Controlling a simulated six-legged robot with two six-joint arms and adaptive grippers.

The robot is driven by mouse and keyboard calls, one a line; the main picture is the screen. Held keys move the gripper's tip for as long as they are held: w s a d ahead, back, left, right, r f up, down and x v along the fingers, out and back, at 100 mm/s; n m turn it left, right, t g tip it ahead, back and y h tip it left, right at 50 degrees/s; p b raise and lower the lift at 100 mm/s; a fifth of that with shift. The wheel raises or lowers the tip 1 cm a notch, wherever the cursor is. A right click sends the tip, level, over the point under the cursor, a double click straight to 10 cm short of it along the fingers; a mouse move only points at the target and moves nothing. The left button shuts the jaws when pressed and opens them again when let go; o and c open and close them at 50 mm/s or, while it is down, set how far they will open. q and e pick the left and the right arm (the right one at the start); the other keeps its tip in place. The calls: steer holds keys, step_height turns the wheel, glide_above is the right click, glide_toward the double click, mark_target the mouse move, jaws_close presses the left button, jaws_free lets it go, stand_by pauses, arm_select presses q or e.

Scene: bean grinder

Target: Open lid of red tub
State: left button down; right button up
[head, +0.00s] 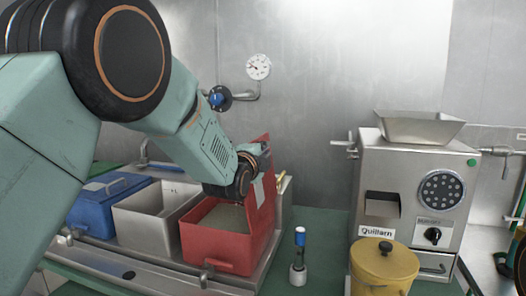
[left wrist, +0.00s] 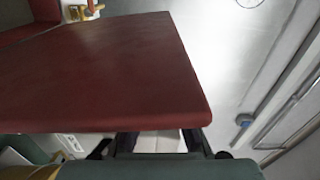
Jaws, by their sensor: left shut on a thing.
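The red tub (head: 217,254) stands at the right end of a row of tubs in the head view, with its inside showing. Its red lid (head: 263,205) stands steeply raised along the tub's right side. My left gripper (head: 262,158) is at the lid's upper part, shut on it; the arm partly hides the contact. In the left wrist view the lid (left wrist: 120,70) fills much of the picture as a flat dark red panel, with my left gripper's dark fingers (left wrist: 160,142) at its lower edge. My right gripper is not in view.
A grey open tub (head: 145,228) and a blue lidded tub (head: 92,208) stand left of the red one. A small blue-topped device (head: 299,255), a yellow lidded bin (head: 383,268) and a steel grinder (head: 415,185) stand to the right.

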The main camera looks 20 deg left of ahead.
arm_select(q)
steer(key=shift+a+r, duration=0.15)
steer(key=shift+r, duration=0.1)
steer(key=c, duration=1.8)
jaws_free()
steer(key=o, duration=0.4)
steer(key=shift+w+f, duration=0.1)
steer(key=shift+f, duration=0.05)
steer(key=shift+f, duration=0.1)
steer(key=s, duration=1.2)
steer(key=shift+a, duration=0.15)
